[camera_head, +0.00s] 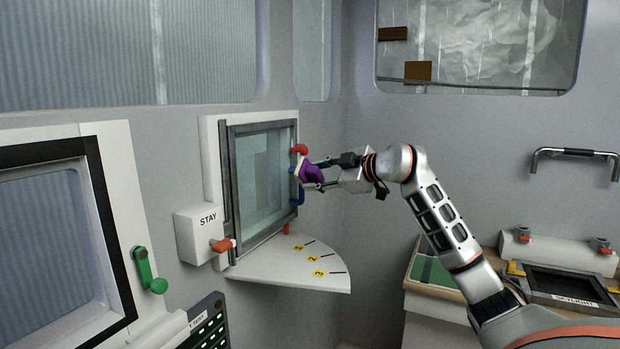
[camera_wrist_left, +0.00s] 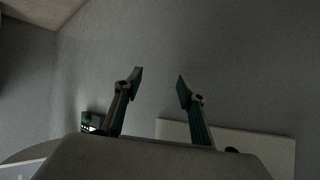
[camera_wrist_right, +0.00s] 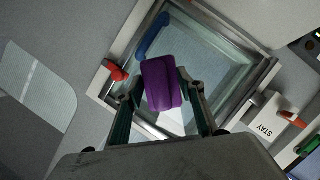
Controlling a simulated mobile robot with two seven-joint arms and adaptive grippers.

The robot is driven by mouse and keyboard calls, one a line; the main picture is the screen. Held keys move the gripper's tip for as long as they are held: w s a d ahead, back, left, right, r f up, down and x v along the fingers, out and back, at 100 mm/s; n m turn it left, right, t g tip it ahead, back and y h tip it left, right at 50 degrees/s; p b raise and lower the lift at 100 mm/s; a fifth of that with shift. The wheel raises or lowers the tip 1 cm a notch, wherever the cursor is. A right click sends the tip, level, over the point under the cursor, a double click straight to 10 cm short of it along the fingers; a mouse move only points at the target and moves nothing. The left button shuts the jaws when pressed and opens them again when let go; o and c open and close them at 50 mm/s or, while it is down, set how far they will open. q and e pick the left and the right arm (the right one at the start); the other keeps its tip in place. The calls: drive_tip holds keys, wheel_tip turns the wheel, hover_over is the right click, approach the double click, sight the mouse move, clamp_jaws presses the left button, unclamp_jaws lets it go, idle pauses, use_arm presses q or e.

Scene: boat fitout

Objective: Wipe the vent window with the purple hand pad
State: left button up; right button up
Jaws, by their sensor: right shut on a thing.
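The purple hand pad (camera_head: 313,173) is held between the fingers of my right gripper (camera_head: 320,176), at the right edge of a framed window (camera_head: 265,165) that I take to be the vent window. The pad also shows in the right wrist view (camera_wrist_right: 162,84), between the two fingertips, in front of the glass (camera_wrist_right: 208,62). I cannot tell whether it touches the glass. A blue handle (camera_wrist_right: 152,36) and a red catch (camera_wrist_right: 117,72) sit on the frame near the pad. My left gripper (camera_wrist_left: 160,78) is open and empty, facing a grey wall, and is not in the head view.
A STAY box (camera_head: 203,236) with a red lever is at the window's lower left. A quarter-round shelf (camera_head: 290,270) marked 1, 2, 3 juts out below. Another window with a green handle (camera_head: 148,270) is at left. A skylight panel (camera_head: 565,283) lies on the right counter.

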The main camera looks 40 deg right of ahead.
drive_tip(key=s+a+f+p, duration=0.1)
drive_tip(key=s+a+f, duration=0.1)
drive_tip(key=a, duration=0.4)
drive_tip(key=s+a+f+p, duration=0.1)
drive_tip(key=s+a+f, duration=0.15)
drive_tip(key=a, duration=0.25)
drive_tip(key=w+a+p, duration=0.2)
drive_tip(key=w+a, duration=0.1)
drive_tip(key=w, duration=0.3)
drive_tip(key=shift+w+f, duration=0.15)
drive_tip(key=shift+w, duration=0.05)
drive_tip(key=shift+d, duration=0.1)
drive_tip(key=shift+w+a, duration=0.3)
drive_tip(key=shift+w, duration=0.35)
idle(0.4)
